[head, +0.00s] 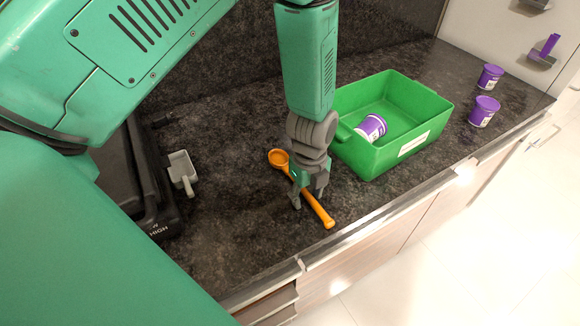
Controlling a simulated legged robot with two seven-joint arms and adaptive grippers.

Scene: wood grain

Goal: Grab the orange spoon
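The orange spoon (318,211) lies on the dark stone counter. Its bowl points to the back left and its handle end points toward the counter's front edge. My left gripper (309,203) points down over the middle of the spoon, with a finger on each side of the handle. The fingers look apart. I cannot tell whether they touch the spoon, and the gripper hides part of the handle. My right gripper is not in view.
A green bin (384,157) with a purple-and-white cup (371,128) inside stands just right of my gripper. Two purple cups (484,111) (490,77) stand farther right. A grey scoop (183,172) and a black appliance (150,190) are at left. The counter's front edge is close.

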